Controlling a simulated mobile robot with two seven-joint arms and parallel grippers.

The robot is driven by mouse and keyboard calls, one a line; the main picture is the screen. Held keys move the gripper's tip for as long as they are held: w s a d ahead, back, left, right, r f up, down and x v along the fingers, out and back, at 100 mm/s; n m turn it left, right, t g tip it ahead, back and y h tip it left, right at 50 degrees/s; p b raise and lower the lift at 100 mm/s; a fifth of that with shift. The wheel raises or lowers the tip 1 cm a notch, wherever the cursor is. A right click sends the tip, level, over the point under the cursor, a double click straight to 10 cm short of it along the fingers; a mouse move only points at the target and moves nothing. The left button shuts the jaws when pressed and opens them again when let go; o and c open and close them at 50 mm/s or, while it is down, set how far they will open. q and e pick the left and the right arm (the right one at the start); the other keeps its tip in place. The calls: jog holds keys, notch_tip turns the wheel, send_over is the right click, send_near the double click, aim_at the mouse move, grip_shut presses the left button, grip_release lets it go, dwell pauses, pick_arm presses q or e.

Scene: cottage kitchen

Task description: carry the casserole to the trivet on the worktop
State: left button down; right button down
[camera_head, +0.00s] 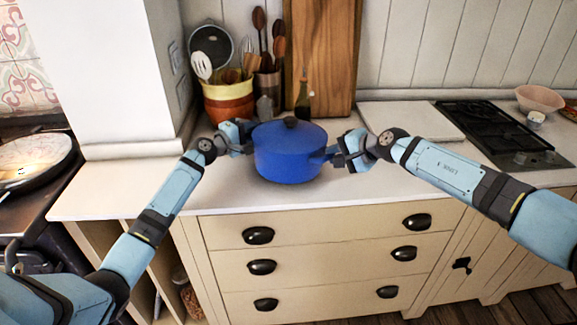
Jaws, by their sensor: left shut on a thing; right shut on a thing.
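The casserole (287,160) is a blue pot with a blue lid and a dark knob. It is upright over the front part of the worktop (215,190). I cannot tell whether its base touches the surface. My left gripper (246,143) is shut on its left side, at the handle. My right gripper (334,156) is shut on the handle at its right side. No trivet shows; the casserole hides part of the worktop behind and under it.
Behind stand a yellow and terracotta pot of utensils (229,103), a dark bottle (303,98) and a wooden board (321,50). A black hob (490,128) and a pink bowl (539,98) are at the right. A wall corner (115,75) rises at the left. Worktop beside the casserole is clear.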

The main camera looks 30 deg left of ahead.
jog(key=shift+s+a+f, duration=0.1)
jog(key=shift+a+f, duration=0.05)
pick_arm(q)
jog(key=c, duration=1.2)
grip_release()
pick_arm(e)
jog(key=c, duration=1.2)
grip_release()
pick_arm(q)
jog(key=shift+o, duration=0.5)
jog(key=shift+s+d+r, duration=0.1)
jog(key=shift+s+r, duration=0.05)
jog(key=shift+s, duration=0.05)
pick_arm(e)
jog(key=shift+o, duration=0.6)
jog(key=shift+s+d, duration=0.15)
jog(key=shift+d, duration=0.05)
pick_arm(q)
jog(key=shift+s, duration=0.2)
jog(key=v, duration=1.1)
jog(key=shift+s, duration=0.25)
pick_arm(e)
jog(key=v, duration=1.2)
